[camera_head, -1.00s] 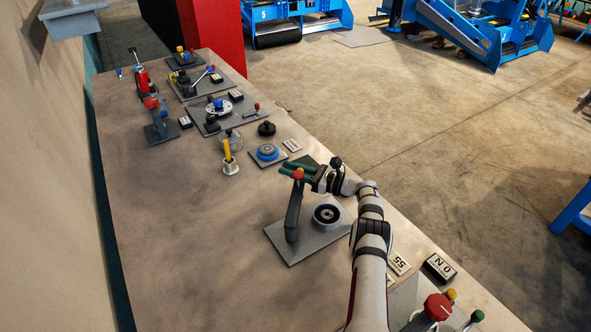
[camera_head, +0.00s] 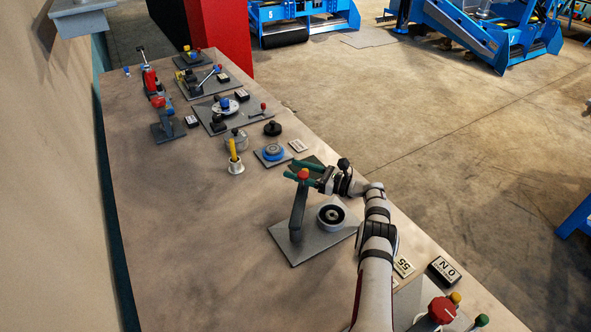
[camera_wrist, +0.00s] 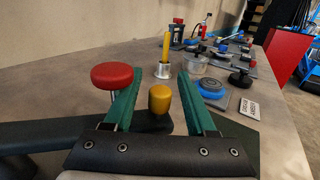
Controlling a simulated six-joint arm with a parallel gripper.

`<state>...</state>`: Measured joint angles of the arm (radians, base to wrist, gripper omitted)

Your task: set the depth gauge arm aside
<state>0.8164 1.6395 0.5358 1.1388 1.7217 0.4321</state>
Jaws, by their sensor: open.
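The depth gauge arm is a grey lever (camera_head: 298,210) standing up from a grey base plate (camera_head: 292,252), with a red knob (camera_head: 303,174) on top. A round grey ring with a dark centre (camera_head: 331,216) sits on the same plate. My gripper (camera_head: 289,169) is at knob height, its green fingers apart and empty. In the wrist view the red knob (camera_wrist: 111,75) is beside the left finger, on its outer side. A yellow knob (camera_wrist: 160,98) shows between the fingers; whether it touches them I cannot tell.
A metal cup with a yellow stick (camera_head: 235,164), a blue round piece on a plate (camera_head: 273,153) and a lidded clear jar (camera_head: 236,140) stand beyond my gripper. Several fixtures line the far bench. The bench left of the plate (camera_head: 190,240) is clear.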

